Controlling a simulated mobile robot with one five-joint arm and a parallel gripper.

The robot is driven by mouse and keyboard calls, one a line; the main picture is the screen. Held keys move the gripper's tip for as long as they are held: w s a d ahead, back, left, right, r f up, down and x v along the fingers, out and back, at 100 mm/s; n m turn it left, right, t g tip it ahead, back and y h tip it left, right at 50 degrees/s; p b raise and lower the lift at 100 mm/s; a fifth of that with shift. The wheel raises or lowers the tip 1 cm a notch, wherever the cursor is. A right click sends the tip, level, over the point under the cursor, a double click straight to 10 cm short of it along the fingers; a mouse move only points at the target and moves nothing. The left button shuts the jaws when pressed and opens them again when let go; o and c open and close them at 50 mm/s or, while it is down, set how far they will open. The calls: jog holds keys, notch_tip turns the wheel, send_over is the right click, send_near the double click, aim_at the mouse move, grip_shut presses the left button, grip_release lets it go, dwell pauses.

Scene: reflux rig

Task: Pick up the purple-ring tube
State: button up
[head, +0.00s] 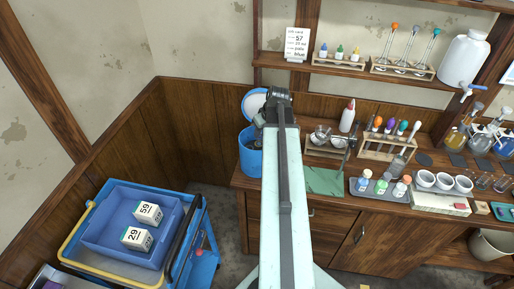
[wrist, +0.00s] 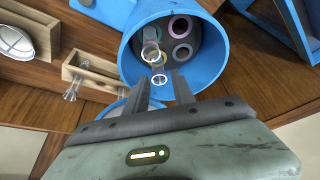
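No tube can be surely identified as the purple-ring one. A wooden rack (head: 385,152) on the bench in the head view holds several upright items with coloured tops, one of them purple (head: 390,125); rings are too small to make out. In the wrist view a ring of pinkish-purple colour (wrist: 180,26) shows inside the blue bin (wrist: 215,62). My gripper (wrist: 160,82) is at the bin's mouth with its fingers apart. A clear glass piece with pale rings (wrist: 151,52) shows just beyond the fingertips; I see no finger contact with it.
The blue bin (head: 249,157) stands at the bench's left end, its lid raised. A green cloth (head: 324,181), a tray of small bottles (head: 374,195) and white bowls (head: 444,182) lie to the right. A blue cart (head: 197,262) stands at left.

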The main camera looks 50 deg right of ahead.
aim_at(259, 145)
jog(key=shift+x, duration=0.9)
jog(key=shift+r, duration=0.15)
jog(key=b+x, duration=0.5)
jog(key=shift+s+d, duration=0.15)
grip_shut()
